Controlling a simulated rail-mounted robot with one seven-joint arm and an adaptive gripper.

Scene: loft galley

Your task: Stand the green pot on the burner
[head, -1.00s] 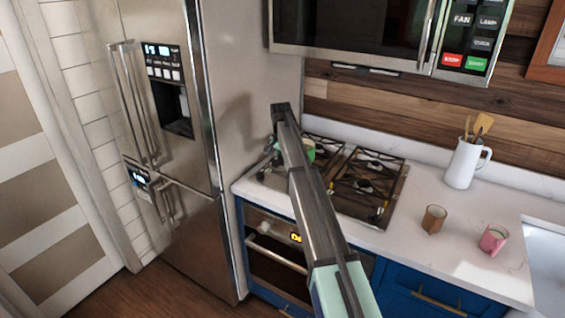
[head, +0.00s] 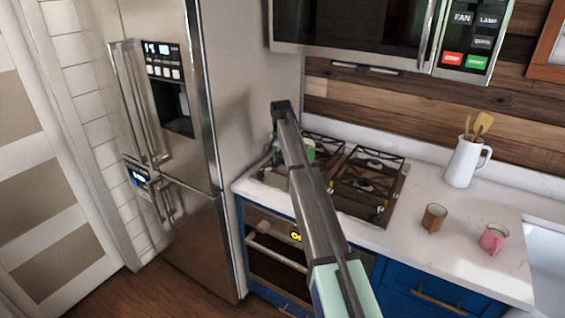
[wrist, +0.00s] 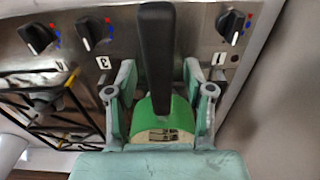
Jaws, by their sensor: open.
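The green pot (wrist: 180,108) sits between the two fingers of my gripper (wrist: 160,70) in the wrist view. Its black handle (wrist: 157,45) points up the picture, toward the stove's knob panel. The fingers stand open on either side of the pot; I cannot tell whether they touch it. In the head view a small piece of the pot (head: 310,152) shows behind my arm, over the left part of the stove (head: 366,183). My arm hides most of the pot and gripper there. A black burner grate (wrist: 50,118) lies left of the gripper in the wrist view.
A brown cup (head: 433,218), a pink mug (head: 493,239) and a white utensil jug (head: 464,163) stand on the counter right of the stove. The fridge (head: 160,130) rises close on the left. A microwave (head: 355,35) hangs above. The right-hand grates look clear.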

